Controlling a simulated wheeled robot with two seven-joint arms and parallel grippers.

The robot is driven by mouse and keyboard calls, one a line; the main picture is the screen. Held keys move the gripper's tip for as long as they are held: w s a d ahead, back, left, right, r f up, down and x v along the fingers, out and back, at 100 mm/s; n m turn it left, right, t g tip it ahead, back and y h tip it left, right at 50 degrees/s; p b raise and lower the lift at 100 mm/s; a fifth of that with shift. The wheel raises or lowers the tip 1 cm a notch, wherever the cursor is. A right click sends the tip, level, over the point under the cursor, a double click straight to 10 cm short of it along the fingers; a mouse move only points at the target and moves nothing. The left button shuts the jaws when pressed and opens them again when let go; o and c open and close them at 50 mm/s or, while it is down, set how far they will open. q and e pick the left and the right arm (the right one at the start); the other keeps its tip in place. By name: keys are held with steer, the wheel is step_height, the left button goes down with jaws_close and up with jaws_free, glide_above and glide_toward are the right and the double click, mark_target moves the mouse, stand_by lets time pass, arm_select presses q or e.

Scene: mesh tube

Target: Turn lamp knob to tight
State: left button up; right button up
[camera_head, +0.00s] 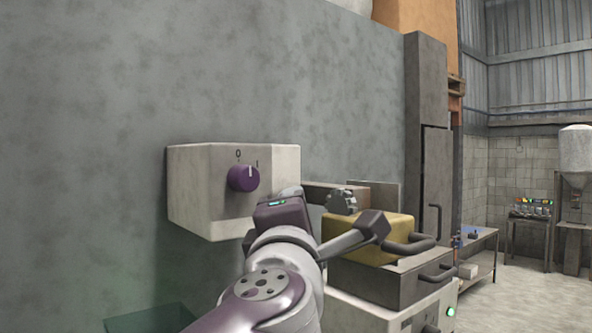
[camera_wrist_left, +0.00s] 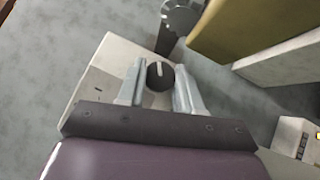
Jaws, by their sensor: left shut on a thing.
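A pale box (camera_head: 198,190) is fixed to the grey wall in the head view. A purple knob (camera_head: 243,178) with a white pointer line is on its face, near the marks 0 and I. My left gripper (camera_head: 284,210) is close to the box's right side, its fingertips mostly hidden there. In the left wrist view its two grey fingers (camera_wrist_left: 160,88) are shut on a dark knob (camera_wrist_left: 159,72) with a white line, at the edge of a pale box (camera_wrist_left: 100,75). I cannot tell whether both views show the same knob. My right gripper is not in view.
Right of my gripper are a yellow block (camera_head: 372,238) and a grey toothed wheel (camera_head: 341,202), above a grey housing with dark handles (camera_head: 408,247). A tall dark cabinet (camera_head: 427,140) stands behind. Open floor (camera_head: 540,300) lies at the far right.

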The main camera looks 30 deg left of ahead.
arm_select(q)
steer(key=m+g+p, duration=0.1)
steer(key=p, duration=0.2)
steer(key=r+m+g+h+p, duration=0.1)
steer(key=m+p, duration=0.1)
steer(key=p, duration=0.2)
steer(key=shift+g+p, duration=0.3)
steer(key=shift+g, duration=0.1)
steer(key=m+g, duration=0.2)
steer(key=g, duration=0.1)
steer(key=m+g, duration=0.2)
steer(key=g, duration=0.1)
steer(key=m+g, duration=0.3)
steer(key=shift+w+d+g+p, duration=0.2)
steer(key=shift+w+g+p, duration=0.15)
steer(key=shift+g, duration=0.05)
steer(key=shift+m+g+y, duration=0.5)
steer(key=shift+m+g, duration=0.3)
steer(key=shift+g, duration=0.4)
steer(key=o, duration=0.8)
steer(key=shift+a, duration=0.1)
